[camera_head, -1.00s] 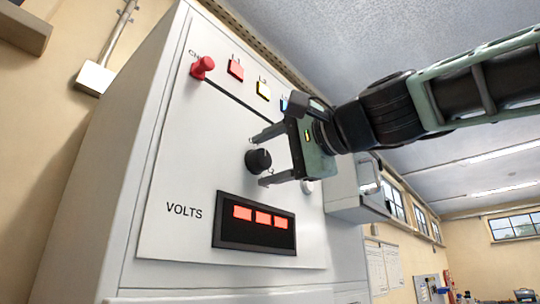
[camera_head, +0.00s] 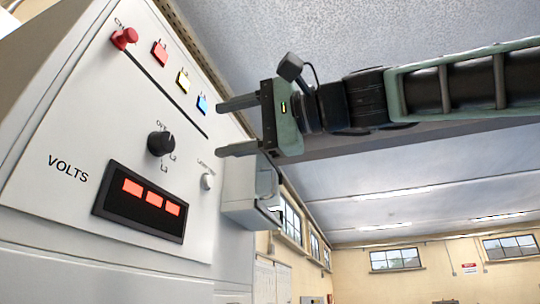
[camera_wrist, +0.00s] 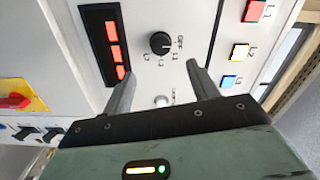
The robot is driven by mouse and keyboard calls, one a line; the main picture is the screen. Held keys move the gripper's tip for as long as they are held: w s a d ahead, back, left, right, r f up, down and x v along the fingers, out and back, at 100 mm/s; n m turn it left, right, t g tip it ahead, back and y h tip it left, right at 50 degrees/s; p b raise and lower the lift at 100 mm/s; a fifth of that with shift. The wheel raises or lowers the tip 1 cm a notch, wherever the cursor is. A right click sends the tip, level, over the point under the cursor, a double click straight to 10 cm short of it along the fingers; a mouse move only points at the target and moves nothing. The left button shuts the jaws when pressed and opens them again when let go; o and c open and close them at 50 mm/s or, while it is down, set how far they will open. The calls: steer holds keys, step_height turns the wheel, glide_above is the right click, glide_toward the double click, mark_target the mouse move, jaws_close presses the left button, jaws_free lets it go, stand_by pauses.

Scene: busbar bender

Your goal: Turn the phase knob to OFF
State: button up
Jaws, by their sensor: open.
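The black phase knob (camera_head: 160,143) is on the light grey panel, above and to the right of the red-digit VOLTS display (camera_head: 140,201). An OFF label (camera_head: 162,125) is printed just above it, with small L marks below and to its right. I cannot clearly tell where its pointer stands. My gripper (camera_head: 222,128) is open and empty, to the right of the knob and clear of it. In the wrist view the knob (camera_wrist: 160,42) shows beyond and between the open fingertips of my gripper (camera_wrist: 153,68), not touched.
A red knob (camera_head: 124,38) and red, yellow and blue indicators (camera_head: 181,81) line the panel's top. A small white button (camera_head: 207,181) is right of the phase knob. A grey box (camera_head: 252,192) juts from the cabinet's right side. The wrist view shows a red-and-yellow switch (camera_wrist: 16,101).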

steer(key=b+v, duration=0.1)
steer(key=v, duration=0.5)
steer(key=shift+d, duration=0.1)
stand_by(0.4)
steer(key=w+a+f+g+h, duration=0.1)
steer(key=w+a+f+h, duration=0.15)
steer(key=f, duration=0.85)
steer(key=w+a+f+g+h, duration=0.1)
steer(key=w+f+h, duration=0.15)
steer(key=f, duration=0.75)
step_height(320, 180, down, 18)
steer(key=s+d+n+g+h, duration=0.1)
steer(key=n+h, duration=0.2)
steer(key=h, duration=0.1)
steer(key=s+d+f+n+g+h, duration=0.1)
steer(key=s+d+f, duration=0.3)
steer(key=f, duration=0.4)
steer(key=s+d+f+n+g+h, duration=0.1)
steer(key=s+d+f+n+h, duration=0.2)
steer(key=f, duration=0.6)
steer(key=s+d+f+n+g+h, duration=0.2)
steer(key=s+d+f+h, duration=0.1)
steer(key=s+d+f, duration=0.4)
step_height(320, 180, down, 2)
steer(key=shift+s+f+n, duration=0.2)
steer(key=shift+n, duration=0.2)
